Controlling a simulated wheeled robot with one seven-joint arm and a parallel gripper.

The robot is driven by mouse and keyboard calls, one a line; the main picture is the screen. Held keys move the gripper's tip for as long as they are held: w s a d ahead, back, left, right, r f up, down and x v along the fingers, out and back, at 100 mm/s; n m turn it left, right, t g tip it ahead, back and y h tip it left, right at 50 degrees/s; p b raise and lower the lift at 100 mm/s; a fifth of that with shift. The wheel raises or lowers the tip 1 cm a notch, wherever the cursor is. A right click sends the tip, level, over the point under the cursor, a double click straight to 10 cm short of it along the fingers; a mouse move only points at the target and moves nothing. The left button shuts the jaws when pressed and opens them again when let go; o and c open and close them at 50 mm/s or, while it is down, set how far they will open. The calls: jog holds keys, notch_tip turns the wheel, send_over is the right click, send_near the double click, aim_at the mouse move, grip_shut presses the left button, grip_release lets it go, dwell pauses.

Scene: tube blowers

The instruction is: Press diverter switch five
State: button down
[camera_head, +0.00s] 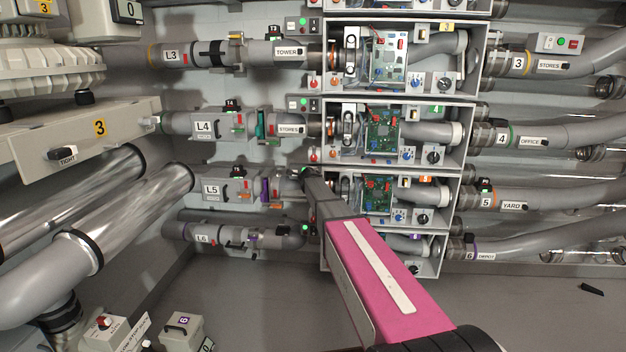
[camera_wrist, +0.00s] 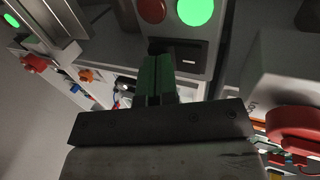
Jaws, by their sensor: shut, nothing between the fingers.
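A grey switch box (camera_wrist: 172,25) fills the top of the wrist view. It has a red lamp (camera_wrist: 151,9), a lit green lamp (camera_wrist: 195,10) and a dark slot-like switch (camera_wrist: 187,56) below them. My gripper (camera_wrist: 157,78) is shut, with green fingertips together at the left part of that switch. Contact cannot be told. In the head view my gripper (camera_head: 309,178) reaches the row labelled L5 (camera_head: 212,189), at the left of the bay, and mostly hides the box there. The outlet of this row is marked 5 YARD (camera_head: 514,206).
Similar lamp boxes stand above, at the L4 row (camera_head: 298,103) and the L3 row (camera_head: 297,24). Open bays with circuit boards (camera_head: 379,132) and knobs lie to the right. In the wrist view a large red knob (camera_wrist: 295,122) is close at the right.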

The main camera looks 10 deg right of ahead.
jog(key=shift+w, duration=0.1)
jog(key=shift+w+f, duration=0.1)
jog(key=shift+f, duration=0.05)
jog(key=shift+r, duration=0.2)
